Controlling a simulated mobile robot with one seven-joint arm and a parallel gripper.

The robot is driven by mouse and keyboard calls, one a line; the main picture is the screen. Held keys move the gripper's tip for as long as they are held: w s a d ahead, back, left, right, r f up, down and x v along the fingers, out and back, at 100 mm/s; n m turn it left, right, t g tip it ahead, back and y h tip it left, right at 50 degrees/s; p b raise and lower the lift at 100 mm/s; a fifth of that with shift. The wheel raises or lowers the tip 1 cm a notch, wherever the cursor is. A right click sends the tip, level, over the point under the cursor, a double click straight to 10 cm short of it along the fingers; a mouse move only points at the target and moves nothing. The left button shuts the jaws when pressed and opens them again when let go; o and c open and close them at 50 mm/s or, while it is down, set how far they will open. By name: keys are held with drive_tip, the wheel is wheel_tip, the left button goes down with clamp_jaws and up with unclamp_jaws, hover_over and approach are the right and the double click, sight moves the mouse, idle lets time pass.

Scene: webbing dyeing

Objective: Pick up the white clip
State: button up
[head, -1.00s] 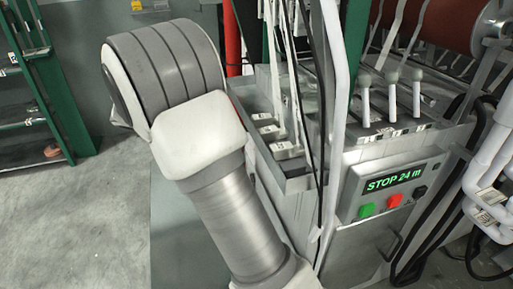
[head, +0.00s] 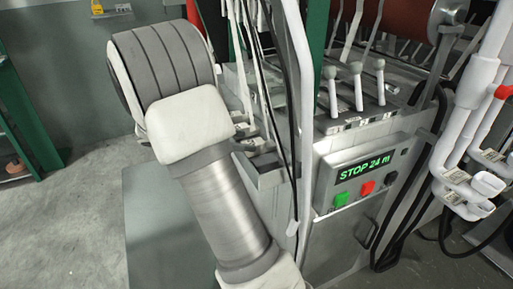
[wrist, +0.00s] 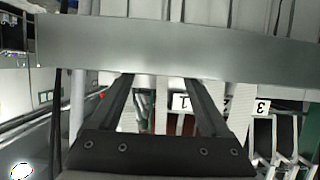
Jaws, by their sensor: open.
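I cannot pick out the white clip with certainty. A small white piece (head: 292,228) sits at the lower end of a white pole in the head view, and it is too small to identify. My gripper (wrist: 160,78) shows in the wrist view as two dark fingers set apart, with nothing seen between them. A wide grey bar (wrist: 180,45) crosses the picture beyond the fingertips. In the head view my arm covers the middle left and my gripper is hidden.
White labelled bundles (head: 478,185) hang at far right. The floor (head: 75,220) at left is clear.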

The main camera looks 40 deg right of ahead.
sight(259, 140)
drive_tip(key=x, duration=0.4)
drive_tip(key=shift+w+d+f, duration=0.1)
drive_tip(key=shift+w+d, duration=0.1)
drive_tip(key=shift+d, duration=0.1)
drive_tip(key=shift+c, duration=0.2)
clamp_jaws()
